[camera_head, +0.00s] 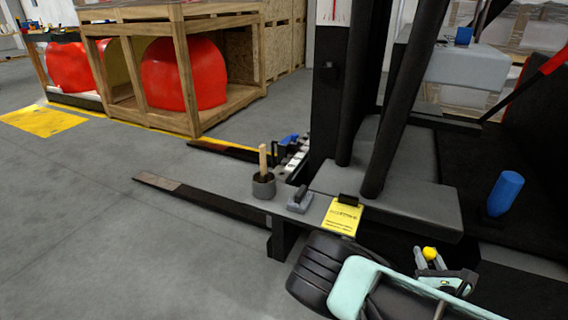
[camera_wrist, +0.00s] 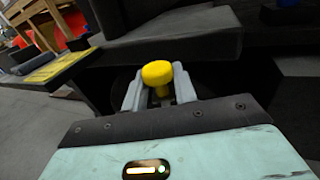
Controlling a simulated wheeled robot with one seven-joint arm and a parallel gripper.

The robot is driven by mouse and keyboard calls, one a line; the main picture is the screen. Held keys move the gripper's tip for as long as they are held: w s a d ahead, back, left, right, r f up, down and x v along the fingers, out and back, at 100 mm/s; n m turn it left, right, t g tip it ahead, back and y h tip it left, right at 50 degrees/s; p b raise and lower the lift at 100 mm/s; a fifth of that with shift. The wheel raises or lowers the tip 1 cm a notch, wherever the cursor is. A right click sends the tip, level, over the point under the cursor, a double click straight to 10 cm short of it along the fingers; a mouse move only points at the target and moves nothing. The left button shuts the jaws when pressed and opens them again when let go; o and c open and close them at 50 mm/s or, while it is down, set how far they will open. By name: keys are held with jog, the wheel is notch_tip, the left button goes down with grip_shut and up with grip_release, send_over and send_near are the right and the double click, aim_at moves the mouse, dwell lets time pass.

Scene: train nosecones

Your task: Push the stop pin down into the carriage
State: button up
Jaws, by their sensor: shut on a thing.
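The stop pin has a round yellow head and shows in the head view (camera_head: 430,253), at the tips of my gripper (camera_head: 432,262). In the wrist view the yellow pin head (camera_wrist: 158,72) sits between the two grey fingers of my gripper (camera_wrist: 160,92), which are shut on it. Its lower part is mostly hidden by the fingers. The carriage (camera_head: 400,205) is the dark grey forklift body part behind and left of the gripper. I cannot tell how deep the pin sits or whether it is in a hole.
A fork (camera_head: 205,200) reaches left over the floor. A mallet (camera_head: 263,185), a grey block (camera_head: 300,200) and a yellow tag (camera_head: 342,216) are on the carriage side. A blue cylinder (camera_head: 506,192) stands at the right. Wooden crates hold red nosecones (camera_head: 185,75) at the back left. Floor at left is clear.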

jog(key=w+d+f+b, duration=0.1)
jog(key=w+f+b, duration=0.2)
jog(key=f+b, duration=0.8)
jog(key=shift+f+b, duration=0.3)
jog(key=shift+f, duration=0.4)
